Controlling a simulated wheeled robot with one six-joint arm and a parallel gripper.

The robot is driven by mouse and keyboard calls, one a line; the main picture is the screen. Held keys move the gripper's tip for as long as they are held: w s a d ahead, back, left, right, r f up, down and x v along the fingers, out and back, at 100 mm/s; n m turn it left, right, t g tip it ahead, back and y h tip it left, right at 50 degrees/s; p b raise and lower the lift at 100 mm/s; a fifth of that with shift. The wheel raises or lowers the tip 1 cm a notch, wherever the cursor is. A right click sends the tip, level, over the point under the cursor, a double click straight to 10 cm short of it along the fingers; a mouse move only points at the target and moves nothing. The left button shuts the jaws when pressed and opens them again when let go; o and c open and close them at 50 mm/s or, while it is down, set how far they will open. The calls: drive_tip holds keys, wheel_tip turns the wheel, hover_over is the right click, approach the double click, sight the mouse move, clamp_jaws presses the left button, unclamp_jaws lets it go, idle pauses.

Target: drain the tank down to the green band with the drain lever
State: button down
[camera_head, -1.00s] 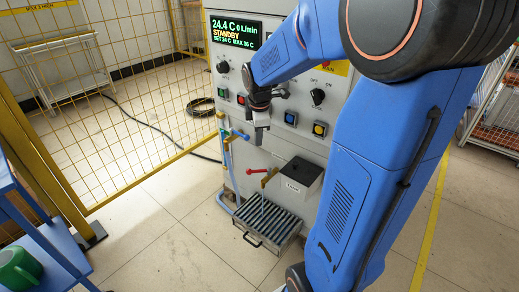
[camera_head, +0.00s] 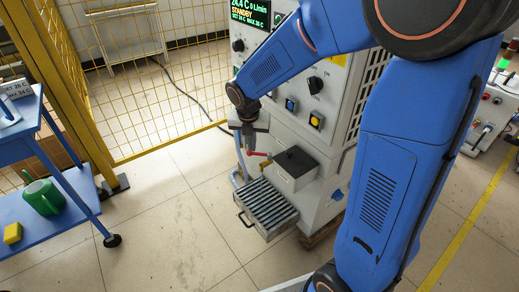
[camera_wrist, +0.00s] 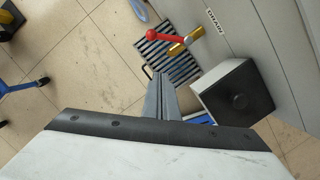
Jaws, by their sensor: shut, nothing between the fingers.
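The red drain lever (camera_head: 256,154) sticks out from the lower front of the grey machine, on a brass valve (camera_wrist: 184,45) next to a DRAIN label (camera_wrist: 213,22). The lever's red knob (camera_wrist: 151,35) points left in the wrist view. My gripper (camera_head: 249,148) is shut and empty, pointing down close to the lever. In the wrist view its fingertips (camera_wrist: 158,75) lie below the lever in the picture; I cannot tell whether they touch. A grey box with a black lid (camera_head: 296,160) stands right of the valve. No green band or liquid level shows.
A slatted drain tray (camera_head: 241,216) sits below the valve. The display (camera_head: 250,12) reads STANDBY, 0 L/min. A blue cart (camera_head: 62,215) with a green can (camera_head: 42,197) stands left. A yellow mesh fence (camera_head: 150,80) is behind. Floor in front is clear.

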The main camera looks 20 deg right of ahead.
drive_tip(key=w+d+f, duration=0.2)
drive_tip(key=w+f, duration=0.3)
drive_tip(key=f, duration=0.5)
drive_tip(key=shift+w+d, duration=0.2)
drive_tip(key=shift+d, duration=0.15)
drive_tip(key=shift+w, duration=0.1)
drive_tip(key=w+m, duration=0.1)
drive_tip(key=m, duration=0.2)
drive_tip(key=w+m+h, duration=0.1)
drive_tip(key=m, duration=0.1)
drive_tip(key=shift+w+d+g, duration=0.35)
drive_tip(key=shift+d+g, duration=0.05)
drive_tip(key=m, duration=0.1)
drive_tip(key=w+d+m, duration=0.1)
drive_tip(key=shift+w+m+g, duration=0.25)
drive_tip(key=shift+m+g, duration=0.05)
drive_tip(key=shift+m, duration=0.1)
drive_tip(key=shift+w+d, duration=0.1)
drive_tip(key=shift+d, duration=0.05)
